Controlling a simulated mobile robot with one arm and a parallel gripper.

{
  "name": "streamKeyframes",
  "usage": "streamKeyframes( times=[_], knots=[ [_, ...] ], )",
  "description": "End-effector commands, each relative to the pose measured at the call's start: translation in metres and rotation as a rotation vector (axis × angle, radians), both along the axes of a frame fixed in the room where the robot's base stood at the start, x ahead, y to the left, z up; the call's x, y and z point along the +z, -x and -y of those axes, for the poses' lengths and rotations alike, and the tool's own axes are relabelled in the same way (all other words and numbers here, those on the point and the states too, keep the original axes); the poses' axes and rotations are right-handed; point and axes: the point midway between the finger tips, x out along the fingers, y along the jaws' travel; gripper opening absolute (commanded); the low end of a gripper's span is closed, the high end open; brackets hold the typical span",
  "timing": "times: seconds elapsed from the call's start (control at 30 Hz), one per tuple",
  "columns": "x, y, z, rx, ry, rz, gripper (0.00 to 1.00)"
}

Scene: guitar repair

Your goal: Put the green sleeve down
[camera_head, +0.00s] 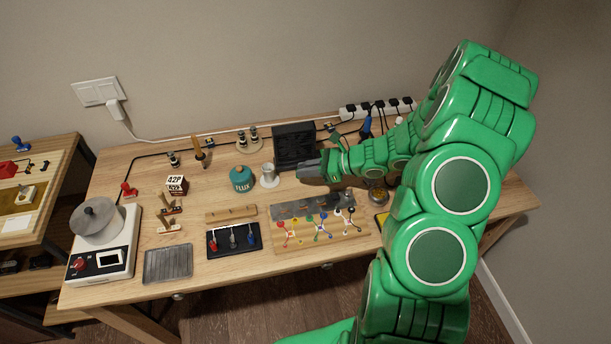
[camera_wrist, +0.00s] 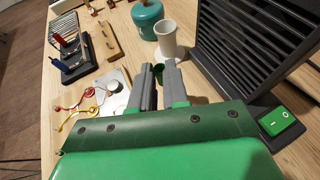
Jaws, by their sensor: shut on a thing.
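My gripper (camera_wrist: 159,68) is shut on the small green sleeve (camera_wrist: 158,74), which shows between its two grey fingers in the wrist view. In the head view my gripper (camera_head: 303,172) is above the table, in front of the black slatted box, and the sleeve cannot be made out there. A white cup-like holder (camera_head: 269,176) stands just left of the gripper; it also shows beyond the fingertips in the wrist view (camera_wrist: 168,40). The wrist view does not show clearly how high the sleeve is above the table.
The black slatted box (camera_head: 294,144) stands close behind the gripper. A teal flux bottle (camera_head: 242,180) is left of the white holder. A board with coloured leads (camera_head: 285,246) lies in front.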

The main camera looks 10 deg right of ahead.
Motion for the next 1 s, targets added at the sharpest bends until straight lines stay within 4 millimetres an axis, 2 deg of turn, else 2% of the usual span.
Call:
streamKeyframes(
  times=[0.1, 0.5, 0.73, 1.0],
  knots=[
    [-0.009, -0.007, 0.000, 0.000, 0.000, -0.001, 0.00],
    [-0.022, -0.019, 0.000, 0.000, 0.002, 0.002, 0.00],
    [-0.046, -0.017, 0.000, 0.000, 0.000, -0.002, 0.00],
    [-0.051, -0.018, 0.000, -0.001, 0.001, 0.001, 0.00]
  ],
)
